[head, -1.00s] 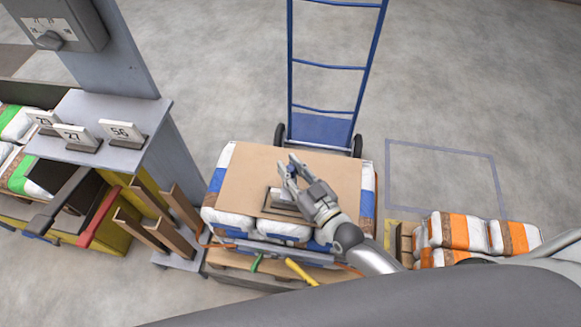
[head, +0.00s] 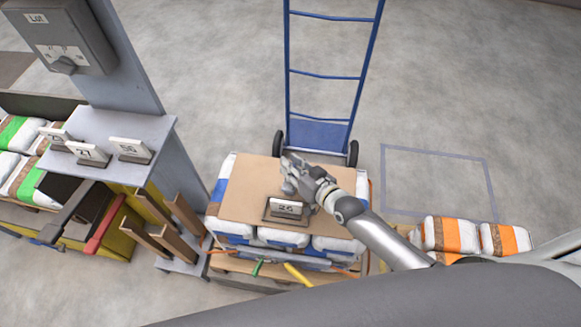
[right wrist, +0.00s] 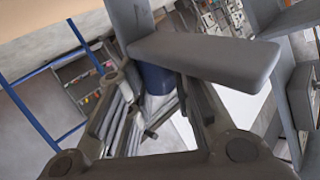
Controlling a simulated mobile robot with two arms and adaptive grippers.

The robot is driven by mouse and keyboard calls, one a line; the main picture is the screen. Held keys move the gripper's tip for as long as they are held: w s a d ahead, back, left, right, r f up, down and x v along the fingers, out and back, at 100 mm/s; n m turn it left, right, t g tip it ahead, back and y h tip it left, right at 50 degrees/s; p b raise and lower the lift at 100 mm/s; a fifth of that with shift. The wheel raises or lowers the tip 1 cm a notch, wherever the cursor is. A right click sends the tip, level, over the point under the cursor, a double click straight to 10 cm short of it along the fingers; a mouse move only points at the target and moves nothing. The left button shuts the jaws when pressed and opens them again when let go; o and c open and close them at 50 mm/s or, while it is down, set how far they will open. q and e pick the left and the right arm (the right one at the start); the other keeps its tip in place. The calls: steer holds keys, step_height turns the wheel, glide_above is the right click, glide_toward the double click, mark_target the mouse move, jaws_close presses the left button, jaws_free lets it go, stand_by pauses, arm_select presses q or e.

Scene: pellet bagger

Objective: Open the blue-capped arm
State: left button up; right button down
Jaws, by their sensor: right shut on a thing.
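A dark bar with a blue end (head: 50,233) juts from the yellow-sided bagger at the left in the head view; I take it to be the blue-capped arm. It lies beside a red-ended bar (head: 93,244). My right gripper (head: 288,172) is far to the right of it, above the cardboard sheet on the bag stack. It is shut on a small dark blue thing (right wrist: 158,78), seen between the fingers in the right wrist view; what it is I cannot tell. My left gripper is not in view.
A sign reading 26 (head: 286,209) stands on the cardboard sheet (head: 245,195). A blue hand truck (head: 320,132) stands behind the stack. Orange-striped bags (head: 455,235) lie at right. Several number signs stand on the grey shelf (head: 110,125). Wooden posts (head: 160,215) stand between bagger and stack.

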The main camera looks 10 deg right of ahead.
steer(key=shift+w+d+f+m+g, duration=0.3)
steer(key=shift+w+g, duration=0.15)
steer(key=shift+w, duration=0.15)
steer(key=shift+w+d+f+m+g, duration=0.15)
steer(key=shift+w+f+m+g, duration=0.15)
steer(key=shift+w+g, duration=0.2)
steer(key=shift+w+d+f+g+b, duration=0.15)
steer(key=shift+w+g+b, duration=0.15)
steer(key=shift+b, duration=0.2)
steer(key=shift+w+d+f+m+g+b, duration=0.1)
steer(key=shift+w+f+m+g+b, duration=0.25)
steer(key=shift+f+m+b, duration=0.1)
steer(key=shift+d+f+b, duration=0.1)
steer(key=shift+d+b, duration=0.05)
steer(key=shift+b, duration=0.2)
steer(key=shift+d+f, duration=0.1)
steer(key=shift+f, duration=0.05)
